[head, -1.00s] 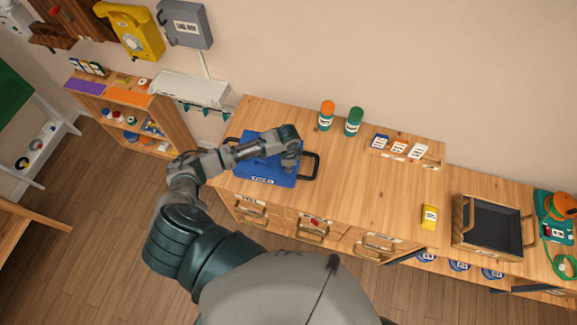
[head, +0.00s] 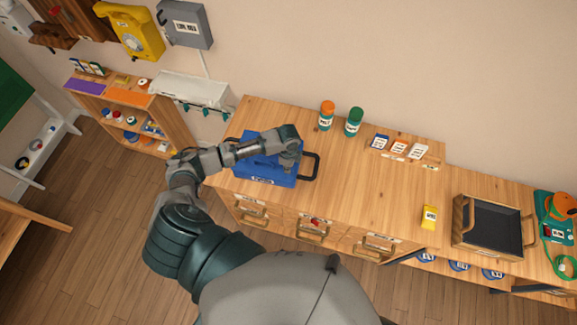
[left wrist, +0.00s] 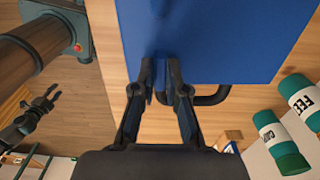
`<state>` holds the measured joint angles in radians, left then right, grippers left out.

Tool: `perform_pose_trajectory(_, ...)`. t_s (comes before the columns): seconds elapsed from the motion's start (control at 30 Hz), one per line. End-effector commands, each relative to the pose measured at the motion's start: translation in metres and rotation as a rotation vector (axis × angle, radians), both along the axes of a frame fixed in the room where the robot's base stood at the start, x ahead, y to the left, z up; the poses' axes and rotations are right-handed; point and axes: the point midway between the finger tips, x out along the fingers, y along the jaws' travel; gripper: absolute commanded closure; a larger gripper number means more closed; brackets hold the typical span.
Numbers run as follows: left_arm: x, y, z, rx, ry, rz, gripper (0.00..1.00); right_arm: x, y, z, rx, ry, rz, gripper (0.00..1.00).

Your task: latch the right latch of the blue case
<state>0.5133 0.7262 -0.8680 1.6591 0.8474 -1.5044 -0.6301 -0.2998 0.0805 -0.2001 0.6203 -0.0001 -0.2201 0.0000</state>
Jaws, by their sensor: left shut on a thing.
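The blue case (head: 268,178) sits at the left end of the wooden counter, with a white label on its front edge. Its lid looks down flat. A black handle (head: 314,167) sticks out on its right side. In the left wrist view the blue case (left wrist: 210,40) fills the top. My left gripper (head: 291,165) is at the case's right side. In the wrist view its fingers (left wrist: 161,80) are shut on a small blue piece at the case edge, apparently the right latch, beside the handle. The latch is mostly hidden. My right gripper (left wrist: 40,108) hangs apart over the floor, fingers apparently spread.
An orange-capped bottle (head: 326,116) and a green bottle (head: 353,121) stand behind and right of the case. Labelled cards (head: 398,147) and a yellow box (head: 429,217) lie farther right. A dark tray (head: 492,222) stands beyond. The counter's middle (head: 345,190) is clear.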

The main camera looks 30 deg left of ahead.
Motion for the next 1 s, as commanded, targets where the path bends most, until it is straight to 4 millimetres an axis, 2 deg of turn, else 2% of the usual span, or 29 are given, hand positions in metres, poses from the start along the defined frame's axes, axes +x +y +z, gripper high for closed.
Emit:
perform_pose_trajectory(0.07,-0.004,0.000,-0.004,0.003,0.011,-0.003,1.00,0.000,0.000,0.000,0.000,0.000,0.000,0.60)
perform_pose_trajectory(0.1,-0.004,0.000,-0.004,0.003,0.011,-0.002,0.85,0.000,0.000,0.000,0.000,0.000,0.000,0.60)
perform_pose_trajectory(0.2,-0.004,0.000,-0.004,0.003,0.010,-0.002,0.62,0.000,0.000,0.000,0.000,0.000,0.000,0.60)
perform_pose_trajectory(0.5,-0.002,0.000,-0.001,0.001,0.003,0.000,0.62,-0.001,0.001,0.000,0.001,0.001,0.000,0.60)
perform_pose_trajectory(0.63,-0.001,0.000,0.010,0.000,0.001,0.001,0.62,-0.001,0.000,0.000,0.000,0.000,0.000,0.60)
perform_pose_trajectory(1.0,0.000,0.001,0.087,0.000,0.002,-0.001,0.62,-0.001,0.000,0.000,0.000,0.000,0.000,0.60)
